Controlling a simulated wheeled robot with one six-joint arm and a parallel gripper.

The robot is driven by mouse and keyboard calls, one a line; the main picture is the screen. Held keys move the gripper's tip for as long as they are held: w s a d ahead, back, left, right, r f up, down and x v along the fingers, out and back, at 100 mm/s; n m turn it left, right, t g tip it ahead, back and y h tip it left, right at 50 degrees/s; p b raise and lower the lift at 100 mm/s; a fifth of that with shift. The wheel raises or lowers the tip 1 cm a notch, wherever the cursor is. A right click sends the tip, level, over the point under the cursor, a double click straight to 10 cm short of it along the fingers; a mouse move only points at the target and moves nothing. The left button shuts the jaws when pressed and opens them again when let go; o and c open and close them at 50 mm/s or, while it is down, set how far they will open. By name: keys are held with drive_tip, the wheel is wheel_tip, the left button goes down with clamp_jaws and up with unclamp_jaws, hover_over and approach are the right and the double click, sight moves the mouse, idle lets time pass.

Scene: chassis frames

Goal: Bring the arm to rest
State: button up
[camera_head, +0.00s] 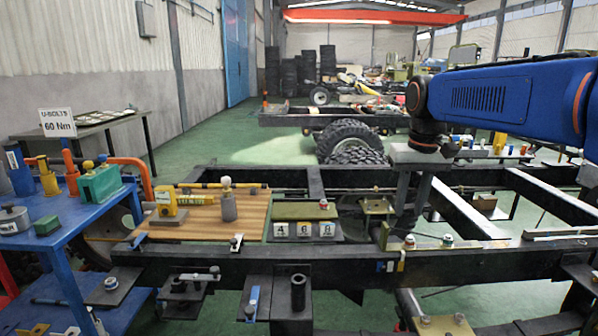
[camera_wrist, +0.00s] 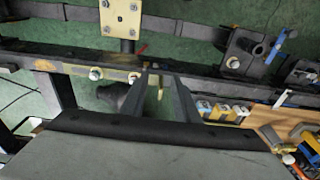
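My blue arm (camera_head: 500,100) reaches in from the right in the head view. My gripper (camera_head: 408,212) hangs from its end and points down over the black chassis frame (camera_head: 340,260). In the wrist view my gripper (camera_wrist: 161,75) shows two dark fingers with a gap between them, and I see nothing held. The chassis rail (camera_wrist: 70,65) shows beyond the fingertips. Whether the tips touch anything is hard to tell.
A wooden board (camera_head: 195,225) carries a yellow tool (camera_head: 166,203). A blue cart (camera_head: 60,235) with tools stands left. Open green floor (camera_head: 240,140) lies behind.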

drive_tip(key=s+f+t, duration=0.1)
drive_tip(key=s+f, duration=0.4)
drive_tip(key=s, duration=0.3)
drive_tip(key=s+d+f+t, duration=0.1)
drive_tip(key=s+f, duration=0.5)
drive_tip(key=s, duration=0.2)
drive_tip(key=s+d+f+t, duration=0.1)
drive_tip(key=s+f, duration=0.4)
drive_tip(key=s, duration=0.4)
drive_tip(key=shift+d+f+t, duration=0.15)
drive_tip(key=shift+f+t, duration=0.05)
drive_tip(key=shift+t, duration=0.1)
drive_tip(key=shift+s, duration=0.1)
